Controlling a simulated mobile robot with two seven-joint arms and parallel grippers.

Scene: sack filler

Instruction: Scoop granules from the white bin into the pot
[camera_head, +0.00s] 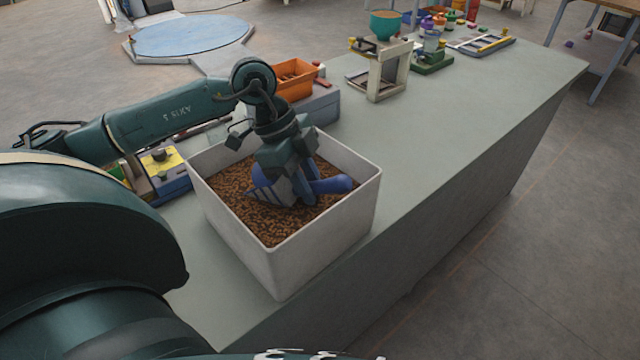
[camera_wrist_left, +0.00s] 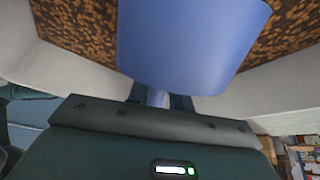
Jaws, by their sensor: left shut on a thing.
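The white bin (camera_head: 278,262) stands at the near end of the grey bench and holds brown granules (camera_head: 232,182). My left gripper (camera_head: 296,186) points down inside the bin, shut on a blue scoop (camera_head: 334,185). The scoop is low at the granules; how deep it sits is hidden by the gripper. In the left wrist view the blue scoop (camera_wrist_left: 190,45) covers the upper middle, with granules (camera_wrist_left: 80,28) on both sides. A teal pot (camera_head: 385,25) sits on a pale stand farther along the bench. My right gripper is not in view.
An orange crate (camera_head: 296,80) on a grey box stands behind the bin. A yellow-topped device (camera_head: 160,162) is left of it. Several coloured small items (camera_head: 440,22) and a tray (camera_head: 482,42) lie at the far end. The bench right of the bin is clear.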

